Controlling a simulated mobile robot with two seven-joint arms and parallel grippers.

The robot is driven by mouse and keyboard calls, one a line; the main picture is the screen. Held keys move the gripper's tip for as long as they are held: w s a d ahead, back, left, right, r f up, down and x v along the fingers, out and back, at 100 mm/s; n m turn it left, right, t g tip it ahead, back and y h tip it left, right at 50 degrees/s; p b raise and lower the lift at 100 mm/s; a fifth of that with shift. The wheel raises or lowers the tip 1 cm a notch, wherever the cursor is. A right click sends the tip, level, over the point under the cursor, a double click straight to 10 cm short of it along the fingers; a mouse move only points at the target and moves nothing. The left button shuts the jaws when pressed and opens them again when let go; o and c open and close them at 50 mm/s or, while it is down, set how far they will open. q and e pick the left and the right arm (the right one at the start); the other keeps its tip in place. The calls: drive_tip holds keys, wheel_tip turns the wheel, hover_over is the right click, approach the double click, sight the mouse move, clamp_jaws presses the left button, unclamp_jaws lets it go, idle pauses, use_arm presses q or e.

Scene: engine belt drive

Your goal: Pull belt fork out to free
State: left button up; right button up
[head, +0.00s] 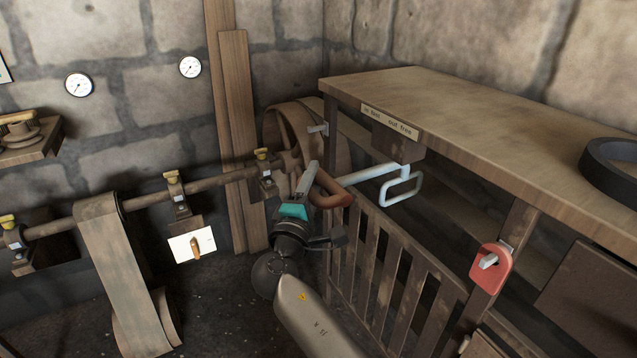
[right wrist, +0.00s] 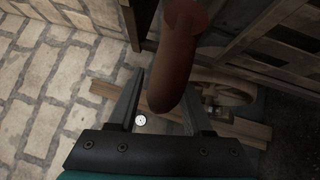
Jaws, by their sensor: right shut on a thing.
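The belt fork is a pale blue rod (head: 372,174) with an open rectangular loop (head: 402,190) at its right end, below the label plate (head: 390,122) reading "in fast, out free". A red-brown rounded grip (head: 333,190) is at the rod's left end. My right gripper (head: 311,180) is shut on this grip. In the right wrist view the red-brown grip (right wrist: 178,60) lies between the two dark fingers of the gripper (right wrist: 160,95). The far ends of the grip are partly hidden. My left gripper is not in view.
A wooden bench (head: 440,95) stands above the rod, with a slatted guard (head: 390,270) below. A pulley wheel (head: 290,130) and line shaft (head: 150,197) are behind and left, with a wide belt (head: 112,260). A red plate with a lever (head: 490,265) is at the right.

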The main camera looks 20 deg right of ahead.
drive_tip(key=shift+o, duration=1.1)
drive_tip(key=shift+a+r, duration=0.3)
drive_tip(key=shift+f, duration=0.1)
drive_tip(key=shift+d+f, duration=0.1)
drive_tip(key=shift+d, duration=0.05)
drive_tip(key=shift+s, duration=0.1)
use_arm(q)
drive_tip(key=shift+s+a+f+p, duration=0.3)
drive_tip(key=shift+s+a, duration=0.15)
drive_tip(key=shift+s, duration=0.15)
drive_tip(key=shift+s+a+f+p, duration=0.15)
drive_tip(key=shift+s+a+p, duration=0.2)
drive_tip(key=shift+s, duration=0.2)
use_arm(e)
drive_tip(key=v, duration=1.5)
drive_tip(key=shift+f, duration=0.1)
